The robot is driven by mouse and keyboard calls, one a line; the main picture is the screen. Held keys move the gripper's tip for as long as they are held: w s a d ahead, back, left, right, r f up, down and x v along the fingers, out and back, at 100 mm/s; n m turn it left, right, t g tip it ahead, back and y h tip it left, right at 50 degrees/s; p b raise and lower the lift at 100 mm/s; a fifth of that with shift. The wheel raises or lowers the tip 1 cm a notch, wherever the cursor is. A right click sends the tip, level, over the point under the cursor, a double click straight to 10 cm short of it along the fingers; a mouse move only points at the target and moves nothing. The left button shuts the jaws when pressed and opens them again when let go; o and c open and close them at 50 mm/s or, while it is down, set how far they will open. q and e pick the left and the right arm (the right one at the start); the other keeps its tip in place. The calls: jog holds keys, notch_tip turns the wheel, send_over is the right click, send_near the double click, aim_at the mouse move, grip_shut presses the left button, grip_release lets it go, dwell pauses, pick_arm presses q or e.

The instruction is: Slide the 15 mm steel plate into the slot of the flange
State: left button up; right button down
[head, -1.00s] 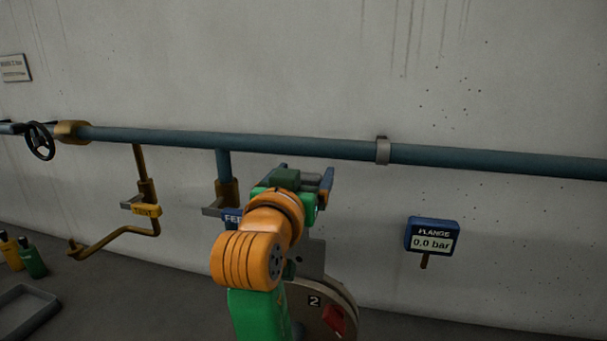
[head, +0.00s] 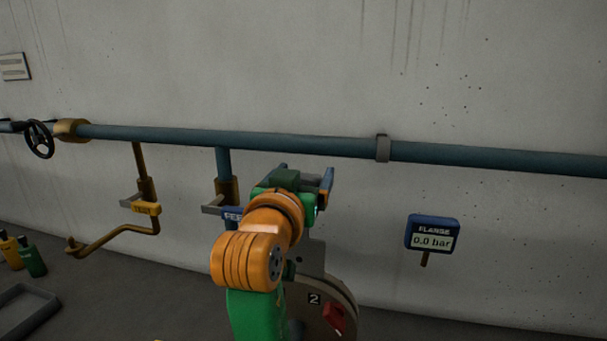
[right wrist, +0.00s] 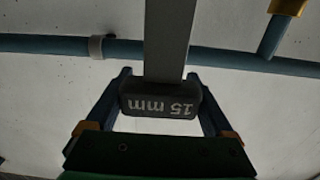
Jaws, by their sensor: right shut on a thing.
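My right gripper (head: 306,176) is in front of the wall, just below the pipe; my own arm hides much of it in the head view. In the right wrist view its two fingers (right wrist: 160,76) are shut on the dark handle (right wrist: 160,104) marked "15 mm". The grey steel plate (right wrist: 166,40) runs away from this handle. A round flange-like part (head: 340,292) with a "2" label and a red piece stands low behind my right arm, partly hidden. Its slot cannot be made out. My left gripper is out of view.
A blue-green pipe (head: 460,155) runs along the wall, with a grey clamp (head: 383,148). A "FLANGE" gauge (head: 432,234) reads 0.0 bar. Yellow piping (head: 115,238) and a handwheel (head: 39,139) are left. A grey tray (head: 25,310) and bottles (head: 33,260) stand lower left.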

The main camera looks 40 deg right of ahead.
aim_at(300, 257)
jog(key=shift+f+b, duration=6.2)
jog(key=shift+f, duration=1.05)
grip_release()
